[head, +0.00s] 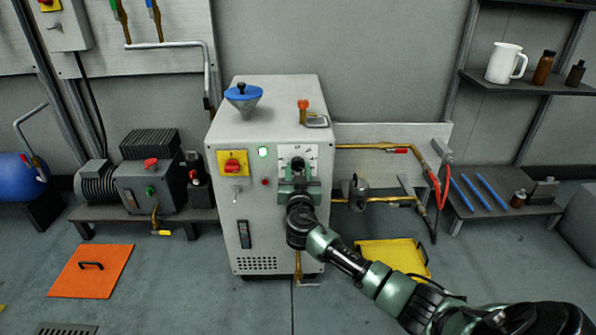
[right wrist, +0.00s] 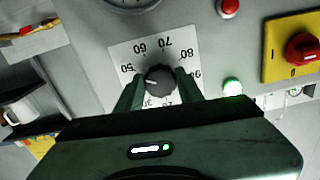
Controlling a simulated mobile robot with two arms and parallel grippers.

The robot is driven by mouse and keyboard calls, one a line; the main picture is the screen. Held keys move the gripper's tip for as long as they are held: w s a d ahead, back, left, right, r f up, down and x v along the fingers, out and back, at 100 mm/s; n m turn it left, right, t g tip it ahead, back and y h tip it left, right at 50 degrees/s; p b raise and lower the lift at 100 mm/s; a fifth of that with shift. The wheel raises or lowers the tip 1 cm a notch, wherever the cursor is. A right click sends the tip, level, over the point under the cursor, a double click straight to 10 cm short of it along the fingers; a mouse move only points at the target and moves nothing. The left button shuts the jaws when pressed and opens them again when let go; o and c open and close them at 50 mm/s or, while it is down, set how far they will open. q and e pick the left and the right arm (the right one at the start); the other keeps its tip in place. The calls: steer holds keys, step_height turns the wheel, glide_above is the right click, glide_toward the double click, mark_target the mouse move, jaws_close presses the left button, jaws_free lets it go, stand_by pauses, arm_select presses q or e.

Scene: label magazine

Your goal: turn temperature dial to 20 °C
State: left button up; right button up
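The temperature dial is a round black knob on a white scale plate on the front of the grey machine (head: 258,205). In the right wrist view the dial (right wrist: 159,79) appears turned over, with numbers around it. Its white pointer mark faces left in that view, near the 50 and the part of the scale hidden behind one finger. The 20 and 30 show at the bottom, partly covered. My right gripper (head: 299,186) is at the dial, its two fingers (right wrist: 159,84) on opposite sides and seemingly against the knob. My left gripper is not in view.
On the same panel are a red rotary switch on a yellow plate (head: 233,163), a lit green lamp (head: 263,152) and a red button (head: 265,182). A blue funnel (head: 243,93) stands on top. Brass pipes (head: 375,146) run to the right of the machine.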

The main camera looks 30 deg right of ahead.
jaws_close()
